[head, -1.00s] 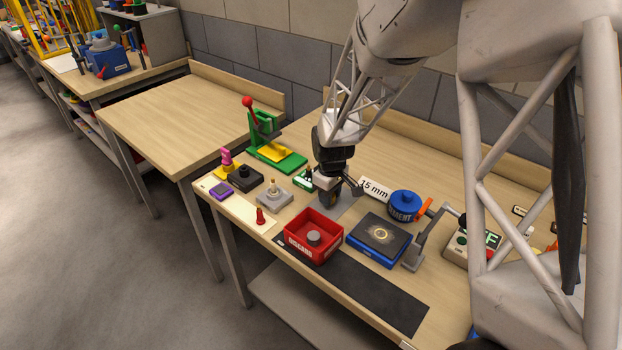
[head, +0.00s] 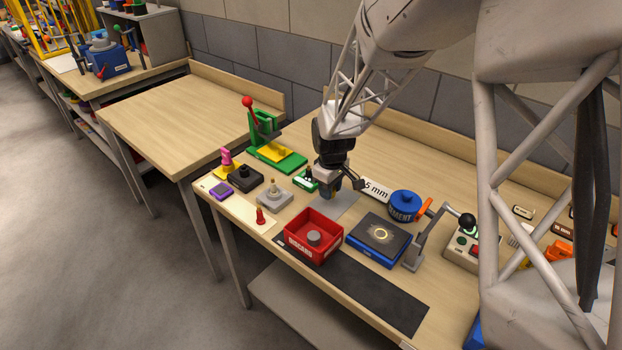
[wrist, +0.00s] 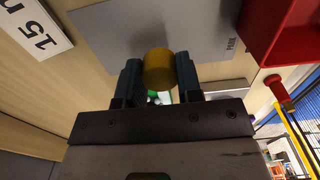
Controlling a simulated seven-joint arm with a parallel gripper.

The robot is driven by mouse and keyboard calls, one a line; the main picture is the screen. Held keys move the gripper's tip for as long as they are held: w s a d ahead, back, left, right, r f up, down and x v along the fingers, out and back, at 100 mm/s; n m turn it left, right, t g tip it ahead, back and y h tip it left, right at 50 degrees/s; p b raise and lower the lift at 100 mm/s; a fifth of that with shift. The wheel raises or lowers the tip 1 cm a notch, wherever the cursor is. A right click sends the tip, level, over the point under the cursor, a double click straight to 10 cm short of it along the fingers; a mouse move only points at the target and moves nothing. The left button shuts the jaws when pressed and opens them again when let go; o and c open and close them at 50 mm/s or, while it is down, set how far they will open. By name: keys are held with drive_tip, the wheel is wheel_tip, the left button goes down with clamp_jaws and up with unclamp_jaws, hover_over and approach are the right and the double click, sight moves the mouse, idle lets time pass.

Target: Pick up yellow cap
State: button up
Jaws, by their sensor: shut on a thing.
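The yellow cap (wrist: 159,70) is between the two dark fingers of my gripper (wrist: 159,80) in the wrist view. The fingers touch it on both sides, so the gripper is shut on it. In the head view my gripper (head: 328,189) is over the back left part of a grey pad (head: 343,207), which also shows in the wrist view (wrist: 140,22). The fingers mostly hide the cap in the head view.
A blue-framed black plate (head: 378,238) and a blue round container (head: 403,205) are to the right. A green press (head: 270,145) stands at the back left. A "15 mm" sign (wrist: 35,28) lies near the gripper.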

drive_tip(key=shift+r, duration=2.1)
drive_tip(key=shift+f, duration=0.1)
drive_tip(key=shift+f, duration=2.85)
drive_tip(key=shift+w+r, duration=0.1)
